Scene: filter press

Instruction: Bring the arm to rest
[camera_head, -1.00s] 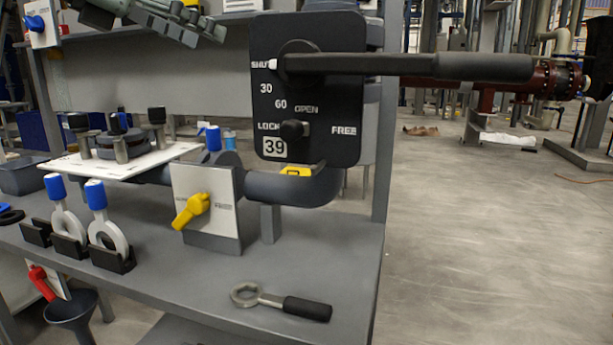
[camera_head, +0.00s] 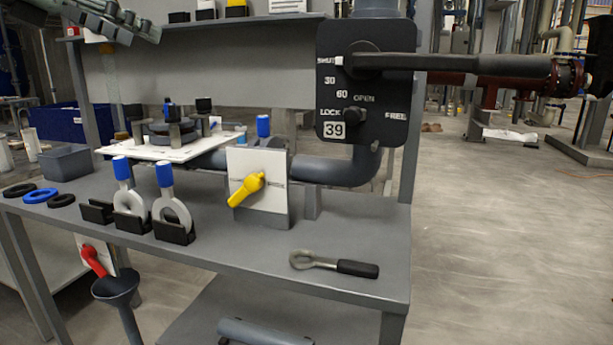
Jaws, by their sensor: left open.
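My left gripper (camera_head: 148,31) shows at the top left edge of the picture, partly cut off by the frame. It is open with nothing between its fingers. It hangs in the air, apart from the bench (camera_head: 240,240) and its fittings. To the right, a black valve panel (camera_head: 330,110) marked 39 carries a long dark lever (camera_head: 460,65) lying level, its pale tip at the SHUT mark. My right gripper is not in view.
A ring-headed wrench (camera_head: 335,264) lies on the bench front. A yellow handle (camera_head: 246,190), two blue-topped ring tools (camera_head: 170,205) in black holders and several rings (camera_head: 40,196) stand or lie on it. A red handle (camera_head: 93,261) and funnel (camera_head: 117,287) are below.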

